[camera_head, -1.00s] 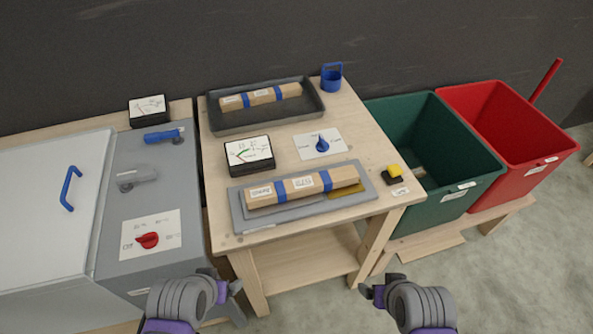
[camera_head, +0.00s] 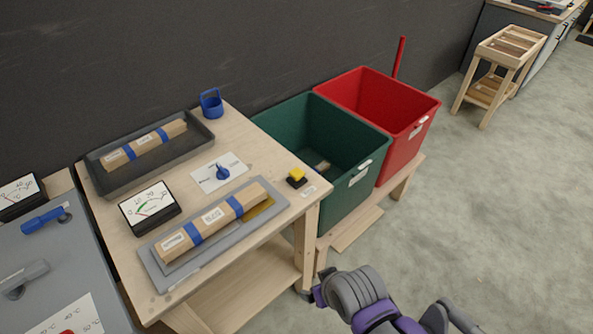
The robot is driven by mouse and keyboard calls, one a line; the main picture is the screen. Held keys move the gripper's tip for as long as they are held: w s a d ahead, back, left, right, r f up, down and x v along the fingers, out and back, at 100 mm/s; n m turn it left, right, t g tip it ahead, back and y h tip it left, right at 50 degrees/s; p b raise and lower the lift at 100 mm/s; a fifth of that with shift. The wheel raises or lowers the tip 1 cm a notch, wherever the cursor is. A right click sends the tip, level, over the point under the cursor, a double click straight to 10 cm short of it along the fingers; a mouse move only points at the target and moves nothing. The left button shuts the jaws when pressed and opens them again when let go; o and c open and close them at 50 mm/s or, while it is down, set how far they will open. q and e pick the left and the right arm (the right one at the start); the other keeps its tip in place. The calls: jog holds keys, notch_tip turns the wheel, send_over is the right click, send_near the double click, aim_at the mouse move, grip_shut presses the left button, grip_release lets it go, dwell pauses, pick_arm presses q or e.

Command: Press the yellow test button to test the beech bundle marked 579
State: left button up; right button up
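The yellow test button (camera_head: 297,174) sits on a black base near the right edge of the wooden table, with a small label beside it. The beech bundle marked 579 (camera_head: 212,222), bound with blue bands, lies on a grey plate (camera_head: 172,284) at the table's front. A meter (camera_head: 149,206) with a dial stands behind the bundle. My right gripper (camera_head: 316,293) is below and in front of the table's right corner, apart from the button; its fingers are too unclear to judge. My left gripper is outside the view.
A second bundle (camera_head: 145,144) lies in a dark tray (camera_head: 199,136). A blue knob (camera_head: 222,172) and blue cup (camera_head: 211,104) are on the wooden table (camera_head: 245,133). Green (camera_head: 368,183) and red (camera_head: 410,153) bins stand right.

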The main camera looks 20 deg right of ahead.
grip_shut()
dwell(1.6)
